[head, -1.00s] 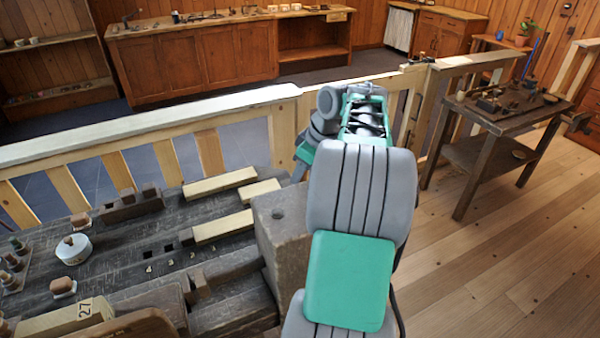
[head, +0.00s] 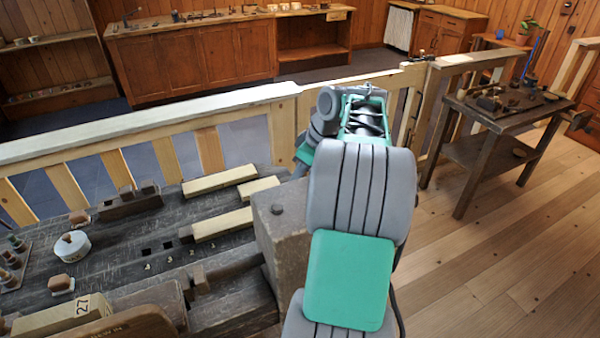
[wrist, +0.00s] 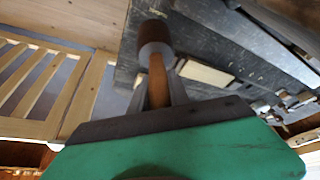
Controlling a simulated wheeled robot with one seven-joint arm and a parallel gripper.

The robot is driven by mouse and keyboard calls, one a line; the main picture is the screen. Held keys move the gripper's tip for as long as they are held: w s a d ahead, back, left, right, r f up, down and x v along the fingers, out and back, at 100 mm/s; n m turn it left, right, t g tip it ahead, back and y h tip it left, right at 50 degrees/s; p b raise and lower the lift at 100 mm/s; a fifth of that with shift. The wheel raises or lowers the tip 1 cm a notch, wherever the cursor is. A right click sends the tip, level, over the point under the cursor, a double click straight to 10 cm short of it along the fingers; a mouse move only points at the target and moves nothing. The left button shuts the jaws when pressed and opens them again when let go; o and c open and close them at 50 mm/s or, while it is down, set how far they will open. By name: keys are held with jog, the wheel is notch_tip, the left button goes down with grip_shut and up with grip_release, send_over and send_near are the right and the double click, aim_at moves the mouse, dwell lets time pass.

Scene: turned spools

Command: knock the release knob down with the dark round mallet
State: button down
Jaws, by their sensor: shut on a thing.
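In the wrist view my gripper (wrist: 158,92) is shut on the wooden handle of the mallet (wrist: 154,40). The mallet's dark round head points away beyond the fingertips, seen over the edge of the dark bench. No contact between the head and anything else is clear. In the head view my arm hides the gripper and mallet. A small dark round shape (head: 277,209) shows on top of a big brown block at the bench's right end. It may be the release knob, but I cannot tell whether it stands up or lies flush.
The dark bench (head: 110,262) carries pale wooden bars (head: 220,182), a white drum (head: 72,246), and a block marked 27 (head: 80,314). A pale railing (head: 150,122) runs behind it. A side table (head: 455,160) with small things stands right. The plank floor there is clear.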

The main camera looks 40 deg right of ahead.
notch_tip(320, 180, up, 4)
jog(key=p, duration=0.3)
jog(key=shift+f, duration=0.4)
